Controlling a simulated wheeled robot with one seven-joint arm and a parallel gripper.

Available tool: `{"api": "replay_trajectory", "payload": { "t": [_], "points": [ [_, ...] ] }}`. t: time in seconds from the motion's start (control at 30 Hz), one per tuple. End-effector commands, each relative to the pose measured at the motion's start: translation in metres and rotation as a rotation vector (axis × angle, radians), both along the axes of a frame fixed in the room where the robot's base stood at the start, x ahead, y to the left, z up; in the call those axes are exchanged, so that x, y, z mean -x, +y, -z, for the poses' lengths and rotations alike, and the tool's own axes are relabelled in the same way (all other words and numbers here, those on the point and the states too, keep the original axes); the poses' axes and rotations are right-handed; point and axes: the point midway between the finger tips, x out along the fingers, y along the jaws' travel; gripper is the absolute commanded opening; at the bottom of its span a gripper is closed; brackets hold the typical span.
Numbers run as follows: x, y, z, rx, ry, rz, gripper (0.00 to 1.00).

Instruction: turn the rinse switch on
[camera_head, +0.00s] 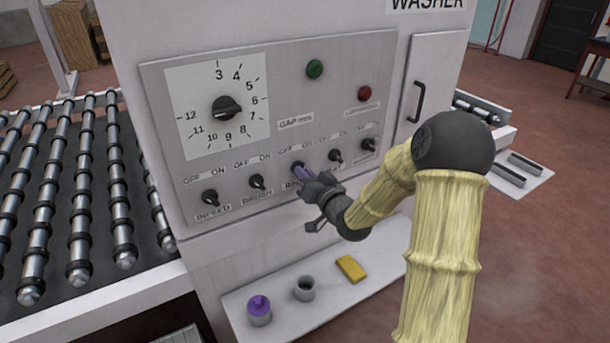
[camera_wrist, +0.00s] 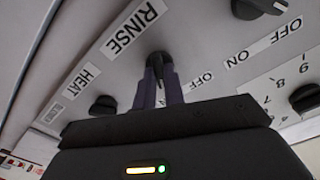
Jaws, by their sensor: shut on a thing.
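The rinse switch (camera_wrist: 157,57) is a small dark knob on the grey control panel (camera_head: 285,85), between its RINSE label (camera_wrist: 133,28) and an OFF/ON label. In the head view my gripper (camera_head: 301,171) is at the third switch in the row and mostly hides it. In the wrist view my gripper (camera_wrist: 162,80) has its two bluish fingers closed on either side of the knob, touching it. Which way the switch points cannot be told, since the fingers cover it.
The brush switch (camera_head: 257,182) and heat switch (camera_head: 335,156) flank it closely. A GAP dial (camera_head: 227,107), a green button (camera_head: 315,69) and a red button (camera_head: 365,93) are above. A shelf (camera_head: 325,318) below holds a purple-topped jar (camera_head: 259,311), grey cup (camera_head: 304,289) and yellow block (camera_head: 350,268).

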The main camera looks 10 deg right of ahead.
Motion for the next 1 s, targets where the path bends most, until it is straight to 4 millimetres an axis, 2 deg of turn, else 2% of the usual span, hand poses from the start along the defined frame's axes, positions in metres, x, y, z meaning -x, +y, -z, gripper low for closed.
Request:
{"api": "replay_trajectory", "payload": {
  "t": [0.03,0.3,0.8,0.83,0.93,1.0],
  "points": [
    [0.0018,-0.0012,0.0052,-0.030,0.024,0.001,0.00],
    [0.0019,-0.0014,0.0054,-0.141,0.060,0.002,0.00],
    [0.0019,-0.0014,0.0061,-0.168,0.070,0.003,0.00],
    [0.0018,-0.0014,0.0062,-0.168,0.070,0.003,0.13],
    [0.0016,-0.0012,0.0054,-0.167,0.068,0.003,0.33],
    [0.0012,-0.0011,0.0043,-0.167,0.065,0.002,0.33]
  ]
}}
